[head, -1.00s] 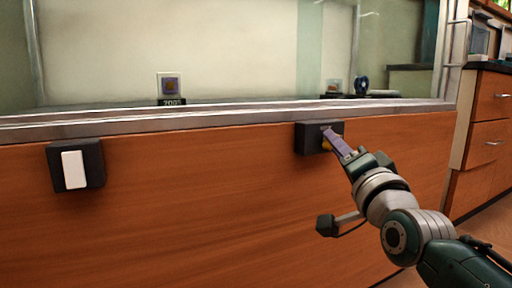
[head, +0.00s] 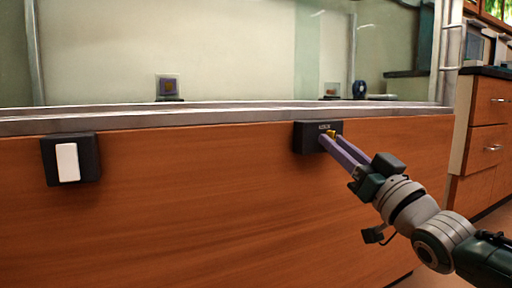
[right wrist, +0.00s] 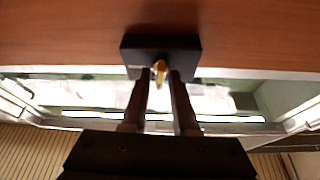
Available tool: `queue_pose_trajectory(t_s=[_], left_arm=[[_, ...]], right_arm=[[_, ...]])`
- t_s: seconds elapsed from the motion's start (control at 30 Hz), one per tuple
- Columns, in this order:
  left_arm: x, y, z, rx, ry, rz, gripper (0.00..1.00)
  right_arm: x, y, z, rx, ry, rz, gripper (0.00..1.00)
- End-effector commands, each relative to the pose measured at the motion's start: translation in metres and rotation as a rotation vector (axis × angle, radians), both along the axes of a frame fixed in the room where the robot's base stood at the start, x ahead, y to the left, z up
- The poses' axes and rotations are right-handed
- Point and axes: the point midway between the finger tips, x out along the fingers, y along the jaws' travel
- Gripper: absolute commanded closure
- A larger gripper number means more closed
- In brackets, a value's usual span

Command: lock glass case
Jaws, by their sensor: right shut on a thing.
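The glass case (head: 230,50) has clear panes above a wooden base (head: 210,200). A black lock box (head: 307,138) with small lettering is fixed to the base below the metal rail. It also shows in the right wrist view (right wrist: 135,50). A small gold key (right wrist: 160,71) sits at the front of the lock box, between my fingertips. My right gripper (head: 330,141) is shut on the key, its fingers reaching the lock box. How deep the key sits is hidden. My left gripper is not in view.
A second black box (head: 90,160) with a white plate (head: 67,162) is on the base at the left. Small exhibits (head: 168,86) stand behind the glass. Wooden drawers (head: 489,115) stand at the right. The wood between the two boxes is clear.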

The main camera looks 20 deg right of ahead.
Motion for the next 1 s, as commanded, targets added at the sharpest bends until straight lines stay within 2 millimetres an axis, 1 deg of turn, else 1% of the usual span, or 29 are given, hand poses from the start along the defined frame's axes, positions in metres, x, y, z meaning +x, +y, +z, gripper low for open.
queue_pose_trajectory(t_s=[0.1,0.3,0.77,0.8,1.0], left_arm=[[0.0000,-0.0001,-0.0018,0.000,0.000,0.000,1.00],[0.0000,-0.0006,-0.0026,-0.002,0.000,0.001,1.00],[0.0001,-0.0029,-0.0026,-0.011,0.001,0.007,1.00],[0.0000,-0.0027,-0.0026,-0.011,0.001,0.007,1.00],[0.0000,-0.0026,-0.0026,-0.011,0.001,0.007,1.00]], right_arm=[[0.0002,-0.0008,-0.0009,-0.049,-0.002,-0.001,1.00],[0.0002,-0.0008,-0.0004,-0.094,-0.006,-0.001,1.00],[0.0002,-0.0007,0.0000,-0.106,-0.007,0.000,1.00],[0.0002,-0.0007,0.0000,-0.106,-0.007,0.000,0.88],[0.0003,-0.0004,0.0002,-0.105,-0.008,0.000,0.66]])
